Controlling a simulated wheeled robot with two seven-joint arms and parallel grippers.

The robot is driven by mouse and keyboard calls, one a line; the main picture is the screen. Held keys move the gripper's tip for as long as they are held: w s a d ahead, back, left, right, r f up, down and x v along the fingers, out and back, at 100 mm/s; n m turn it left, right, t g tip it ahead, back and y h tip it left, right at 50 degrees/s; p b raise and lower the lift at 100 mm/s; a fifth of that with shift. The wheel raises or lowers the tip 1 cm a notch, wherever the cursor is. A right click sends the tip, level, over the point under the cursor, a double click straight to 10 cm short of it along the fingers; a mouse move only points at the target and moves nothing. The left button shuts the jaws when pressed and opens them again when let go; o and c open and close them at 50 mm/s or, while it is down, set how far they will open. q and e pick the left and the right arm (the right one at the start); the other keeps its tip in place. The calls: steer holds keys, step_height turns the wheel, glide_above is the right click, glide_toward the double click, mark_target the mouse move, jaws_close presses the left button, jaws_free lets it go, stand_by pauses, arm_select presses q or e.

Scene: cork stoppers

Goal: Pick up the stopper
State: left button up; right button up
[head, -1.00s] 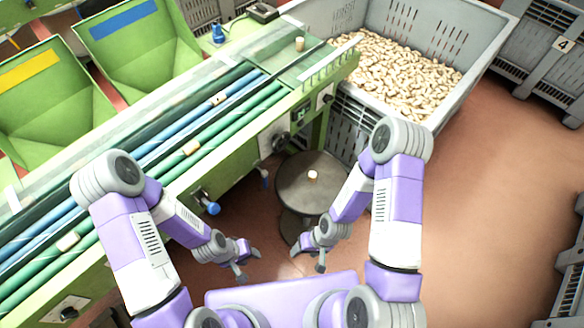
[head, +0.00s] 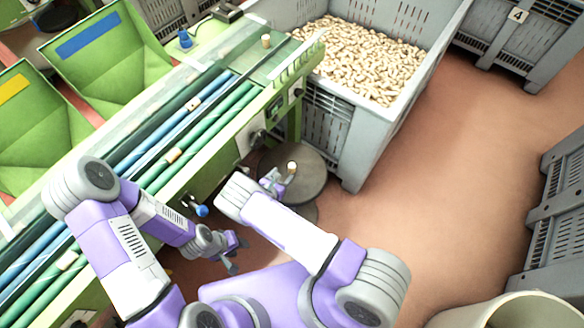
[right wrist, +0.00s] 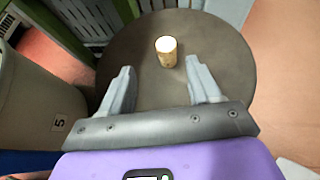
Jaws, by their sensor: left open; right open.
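A small pale cork stopper (head: 291,167) stands upright on the round grey-brown table (head: 318,172). In the right wrist view the stopper (right wrist: 166,52) shows whole, just beyond the fingertips and roughly in line with the gap between them. My right gripper (right wrist: 159,72) is open and empty, over the same round table top (right wrist: 225,50). In the head view my right gripper (head: 277,181) is just left of and below the stopper, partly hidden by my arm. My left gripper (head: 236,254) is open and empty, low beside the conveyor, away from the table.
A green conveyor (head: 225,130) with more stoppers on its belts runs along the left. A grey crate (head: 352,150) full of stoppers stands behind the table. A bin marked 5 (right wrist: 35,115) is left in the right wrist view. Open floor (head: 470,170) lies to the right.

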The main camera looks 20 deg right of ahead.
mark_target(291, 169)
steer(key=x, duration=0.2)
steer(key=b+x, duration=0.1)
steer(key=x, duration=0.4)
steer(key=shift+s+d+f, duration=0.2)
steer(key=shift+s+d, duration=0.1)
steer(key=shift+s, duration=0.15)
steer(key=shift+r, duration=0.1)
steer(key=c, duration=1.1)
